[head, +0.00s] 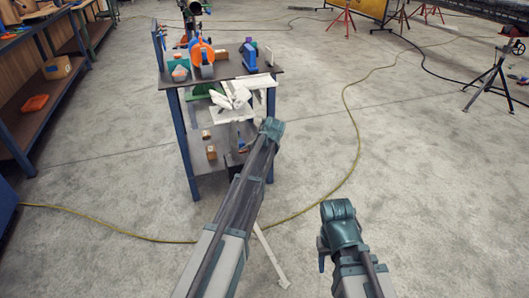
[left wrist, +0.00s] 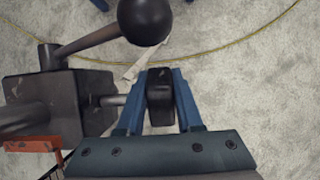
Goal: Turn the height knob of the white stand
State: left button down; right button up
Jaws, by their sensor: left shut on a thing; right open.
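In the left wrist view, the two blue fingers of my left gripper (left wrist: 158,98) are closed around a black knob (left wrist: 160,98). A dark block (left wrist: 60,105) with rods and a black ball-ended lever (left wrist: 145,20) is left of the fingers. A short rod runs from the block towards the knob. In the head view, a white leg of the stand (head: 271,260) lies on the floor; my left arm covers much of the stand, and the left fingers cannot be made out. My right gripper (head: 322,260) is open, low in the picture, away from the stand.
A blue-legged table (head: 175,84) stands behind my left arm, carrying orange and blue tools. A shelf bench (head: 45,105) is at the left. A yellow cable (head: 350,130) crosses the floor. A dark tripod stand (head: 490,85) is far right.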

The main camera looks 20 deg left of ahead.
pick_arm(q)
jog(key=shift+w+f+g+h+p, duration=0.15)
jog(key=shift+g+h+p, duration=0.35)
jog(key=shift+g, duration=0.4)
jog(key=c, duration=0.6)
grip_release()
jog(key=shift+o, duration=0.2)
jog(key=p+v, duration=1.3)
jog(key=shift+r, duration=0.4)
jog(key=shift+s, duration=0.25)
